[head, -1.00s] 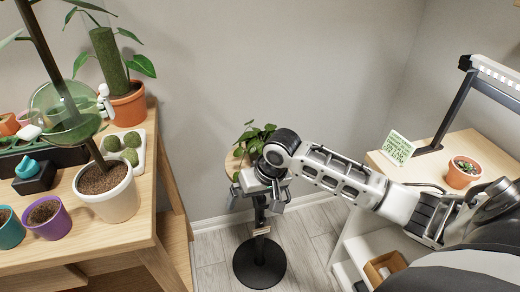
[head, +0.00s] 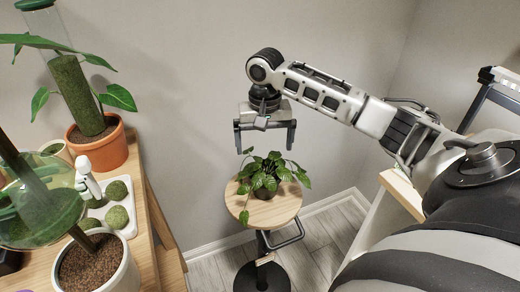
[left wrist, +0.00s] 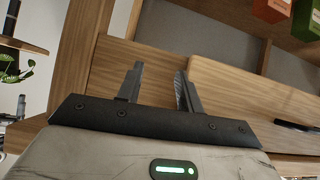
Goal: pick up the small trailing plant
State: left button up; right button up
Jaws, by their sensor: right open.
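The small trailing plant (head: 268,174) stands on a round wooden stool top (head: 285,211) in the head view. Its green leaves spread over a small dark pot, which they partly hide. My right gripper (head: 266,150) is open and empty above the plant, with its two fingers pointing down on either side of it; the fingertips are a little above the leaves. My left gripper (left wrist: 160,85) shows in the left wrist view with its two fingers apart and nothing between them, in front of a wooden furniture panel.
A wooden table at the left holds a large pole plant in a terracotta pot (head: 98,148), a white pot of soil (head: 95,265), a tray of moss balls (head: 117,217) and a glass cloche. The stool has a black stand and footrest. Bare wall lies behind.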

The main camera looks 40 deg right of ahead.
aim_at(265, 175)
jog(key=f, duration=1.2)
jog(key=shift+s+a+f+b, duration=0.1)
jog(key=shift+s+f+b, duration=0.2)
jog(key=shift+s, duration=0.1)
jog(key=shift+r, duration=0.15)
jog(key=c, duration=1)
